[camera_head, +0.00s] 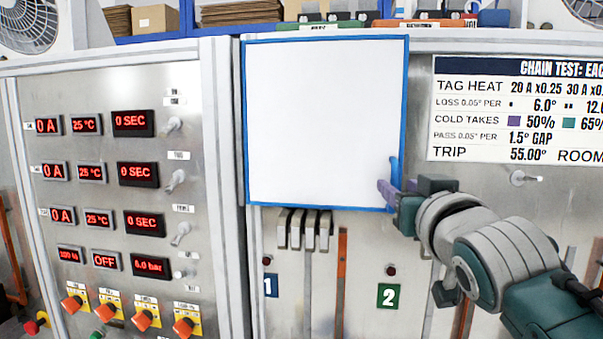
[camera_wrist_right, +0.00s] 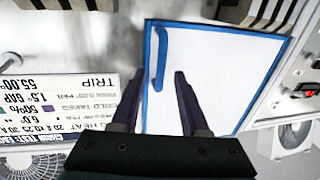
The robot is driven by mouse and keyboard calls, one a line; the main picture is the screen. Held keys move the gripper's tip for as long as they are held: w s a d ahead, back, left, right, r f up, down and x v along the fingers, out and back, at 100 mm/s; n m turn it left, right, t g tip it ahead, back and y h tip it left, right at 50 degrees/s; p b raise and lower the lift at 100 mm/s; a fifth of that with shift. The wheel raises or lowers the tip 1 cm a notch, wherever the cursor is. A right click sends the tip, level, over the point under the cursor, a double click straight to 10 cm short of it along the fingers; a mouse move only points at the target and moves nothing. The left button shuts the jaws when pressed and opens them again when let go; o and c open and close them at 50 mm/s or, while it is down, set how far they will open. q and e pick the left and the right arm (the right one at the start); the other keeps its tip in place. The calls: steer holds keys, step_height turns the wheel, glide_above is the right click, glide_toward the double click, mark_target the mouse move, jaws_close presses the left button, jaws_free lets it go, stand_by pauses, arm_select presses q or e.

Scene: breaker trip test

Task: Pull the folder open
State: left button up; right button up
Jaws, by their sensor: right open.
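The folder (camera_head: 320,120) is a white flat panel with a blue border, and it lies closed against the grey cabinet front. Its blue handle (camera_head: 394,172) is upright at the lower right edge. My right gripper (camera_head: 388,190) comes in from the right, with its purple fingers at the handle's lower end. In the right wrist view the folder (camera_wrist_right: 215,75) fills the middle, and the handle (camera_wrist_right: 161,60) lies between and ahead of the two spread fingers (camera_wrist_right: 157,76). I cannot tell whether a finger touches it. My left gripper is not in view.
A panel of red displays (camera_head: 137,174) with switches and knobs stands at the left. A chain test chart (camera_head: 515,110) is at the right. Several grey blocks (camera_head: 308,230) sit just below the folder. Boxes (camera_head: 155,20) and bins lie on top.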

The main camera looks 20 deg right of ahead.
steer(key=shift+x, duration=0.9)
jaws_close()
stand_by(0.9)
